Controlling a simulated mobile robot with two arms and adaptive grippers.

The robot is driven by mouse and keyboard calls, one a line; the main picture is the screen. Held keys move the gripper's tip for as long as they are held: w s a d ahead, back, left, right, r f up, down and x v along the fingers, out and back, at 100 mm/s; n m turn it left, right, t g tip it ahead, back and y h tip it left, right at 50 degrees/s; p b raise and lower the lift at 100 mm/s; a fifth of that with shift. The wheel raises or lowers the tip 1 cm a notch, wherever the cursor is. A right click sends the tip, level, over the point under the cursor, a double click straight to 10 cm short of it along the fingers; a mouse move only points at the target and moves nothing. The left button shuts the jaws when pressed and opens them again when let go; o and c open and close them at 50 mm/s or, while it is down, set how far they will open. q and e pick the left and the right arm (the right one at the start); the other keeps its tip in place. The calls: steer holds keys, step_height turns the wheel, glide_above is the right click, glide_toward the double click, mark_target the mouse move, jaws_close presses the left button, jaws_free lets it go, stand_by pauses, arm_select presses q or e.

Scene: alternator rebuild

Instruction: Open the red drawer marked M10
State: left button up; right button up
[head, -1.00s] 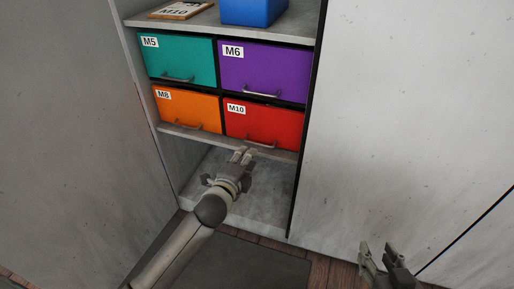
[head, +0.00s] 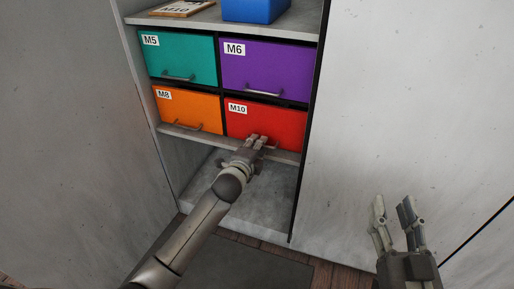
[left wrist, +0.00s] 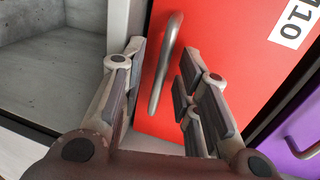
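The red drawer marked M10 (head: 280,122) is shut, at the lower right of the block of drawers. It fills the middle of the left wrist view (left wrist: 225,45), with part of its label showing. Its grey bar handle (left wrist: 164,60) stands between the fingers of my left gripper (left wrist: 161,72), which is open. In the head view, my left gripper (head: 258,142) is at the drawer's lower edge and hides part of the handle. I cannot tell whether a finger touches it. My right gripper (head: 390,208) is open and empty, in front of the pale panel at right.
The orange M8 drawer (head: 187,108), teal M5 drawer (head: 180,62) and purple M6 drawer (head: 265,68) are shut. A blue bin (head: 255,10) and a tag board (head: 182,8) sit on the shelf above. The compartment below (head: 270,195) is empty.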

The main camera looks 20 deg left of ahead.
arm_select(q)
steer(key=shift+c, duration=0.5)
jaws_close()
